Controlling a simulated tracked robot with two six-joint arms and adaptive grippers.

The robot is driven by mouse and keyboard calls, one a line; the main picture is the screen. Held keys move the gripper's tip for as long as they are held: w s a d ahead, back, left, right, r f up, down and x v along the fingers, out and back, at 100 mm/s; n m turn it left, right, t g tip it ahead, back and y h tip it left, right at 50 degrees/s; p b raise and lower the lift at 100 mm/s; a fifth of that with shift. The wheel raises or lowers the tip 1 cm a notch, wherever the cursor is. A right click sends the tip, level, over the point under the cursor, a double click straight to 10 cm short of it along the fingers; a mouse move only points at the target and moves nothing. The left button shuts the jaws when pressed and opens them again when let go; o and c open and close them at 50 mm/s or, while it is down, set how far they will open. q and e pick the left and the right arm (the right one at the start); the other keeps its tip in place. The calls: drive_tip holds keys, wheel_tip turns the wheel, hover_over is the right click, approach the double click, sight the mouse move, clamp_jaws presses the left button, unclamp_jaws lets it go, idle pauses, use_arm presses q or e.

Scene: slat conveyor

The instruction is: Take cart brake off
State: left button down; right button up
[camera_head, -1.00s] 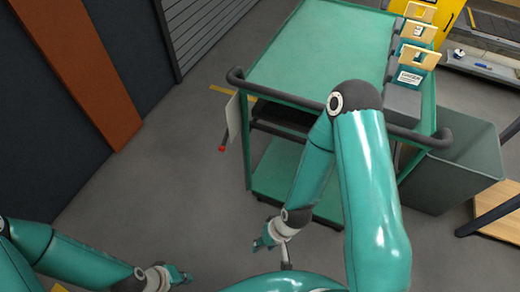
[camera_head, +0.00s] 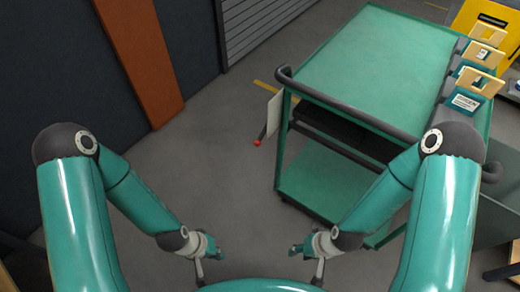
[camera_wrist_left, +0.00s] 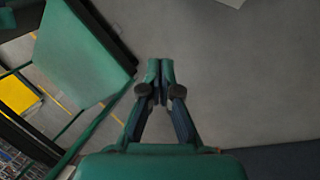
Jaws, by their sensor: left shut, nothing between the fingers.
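The green cart (camera_head: 385,50) stands right of centre, with a dark push handle (camera_head: 340,105) along its near side. A dark brake lever with a red tip (camera_head: 257,143) sticks out low beside the cart's near left corner, partly behind a white plate (camera_head: 274,113). My left gripper (camera_head: 220,252) is shut and empty, below and left of the lever and well apart from it. In the left wrist view its fingertips (camera_wrist_left: 160,64) meet over bare floor. My right gripper (camera_head: 296,249) hangs in front of the cart, touching nothing visible; its fingers are too small to read.
Several boxes with labelled teal fronts (camera_head: 466,101) sit along the cart top's right edge. A dark wall with a brown post (camera_head: 143,50) and a grey slatted shutter (camera_head: 255,22) stand at left and back. Grey floor (camera_head: 215,150) is clear between wall and cart.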

use_arm(q)
drive_tip(key=d+f+n+g+h+b, duration=0.2)
drive_tip(key=d+f+n+b, duration=0.15)
drive_tip(key=f+b, duration=0.35)
drive_tip(key=d+f+n+g+h+b, duration=0.1)
drive_tip(key=d+f+n+g+b, duration=0.15)
drive_tip(key=f+n+b, duration=0.35)
drive_tip(key=w+d+f+n+t+h+b, duration=0.25)
drive_tip(key=w+d+n+h+b, duration=0.4)
drive_tip(key=w+d+b, duration=0.35)
drive_tip(key=w+d+r+n+t+h+b, duration=0.1)
drive_tip(key=w+r+n+t+h+b, duration=0.15)
drive_tip(key=w+b, duration=0.2)
drive_tip(key=w+r+n+t+h+b, duration=0.1)
drive_tip(key=w+n+t+h+b, duration=0.1)
drive_tip(key=w+t+b, duration=0.3)
drive_tip(key=w+a+r+n+t+b, duration=0.2)
drive_tip(key=w+a+r+n+t, duration=0.1)
drive_tip(key=w+n+t, duration=0.1)
drive_tip(key=w+a+r+n+t+b, duration=0.2)
drive_tip(key=w+a+r+n+t, duration=0.1)
drive_tip(key=w+t, duration=0.4)
drive_tip(key=shift+w+a+n, duration=0.45)
drive_tip(key=shift+w+a, duration=0.15)
drive_tip(key=shift+w, duration=0.35)
